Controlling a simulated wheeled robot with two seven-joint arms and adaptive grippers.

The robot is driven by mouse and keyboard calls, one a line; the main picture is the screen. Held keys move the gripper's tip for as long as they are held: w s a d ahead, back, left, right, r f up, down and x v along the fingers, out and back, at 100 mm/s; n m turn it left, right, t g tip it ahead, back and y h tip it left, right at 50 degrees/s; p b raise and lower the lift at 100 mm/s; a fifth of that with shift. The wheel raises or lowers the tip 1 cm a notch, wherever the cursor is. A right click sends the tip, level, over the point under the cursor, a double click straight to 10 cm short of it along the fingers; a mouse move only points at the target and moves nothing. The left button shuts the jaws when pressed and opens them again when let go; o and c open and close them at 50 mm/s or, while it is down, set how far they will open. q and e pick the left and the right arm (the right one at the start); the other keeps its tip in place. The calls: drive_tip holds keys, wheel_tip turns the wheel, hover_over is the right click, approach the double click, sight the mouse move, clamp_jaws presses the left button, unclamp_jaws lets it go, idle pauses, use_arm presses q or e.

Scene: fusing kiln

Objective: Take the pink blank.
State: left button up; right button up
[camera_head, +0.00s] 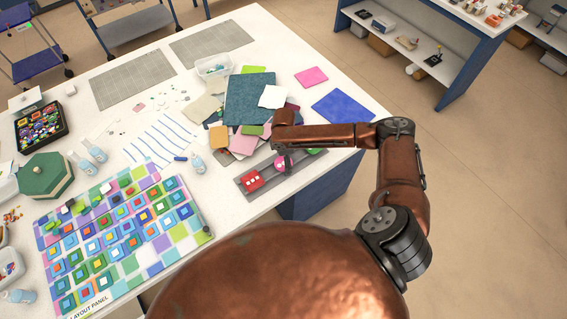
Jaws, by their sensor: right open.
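A grey rail-like tray (240,184) lies along the table's near right edge and holds a row of small coloured pieces. The pink blank (279,166) is in the middle of it, partly covered by my right gripper. A red piece (252,181) with pale marks is to its left, and a green piece (316,151) is to its right, partly behind my forearm. My right gripper (285,163) points down over the pink blank, open. It is small and dark here; I cannot tell whether its fingers touch the blank. My left gripper is out of view.
Stacked coloured glass sheets (247,100) lie behind my right wrist, with a flat pink sheet (311,77) and a blue sheet (343,106) nearby. A mosaic layout panel (190,228) covers the front left. Floor is clear on the right.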

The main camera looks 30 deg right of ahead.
drive_tip(key=shift+c, duration=0.3)
drive_tip(key=c, duration=1.3)
drive_tip(key=shift+w+r, duration=0.1)
drive_tip(key=shift+r, duration=0.05)
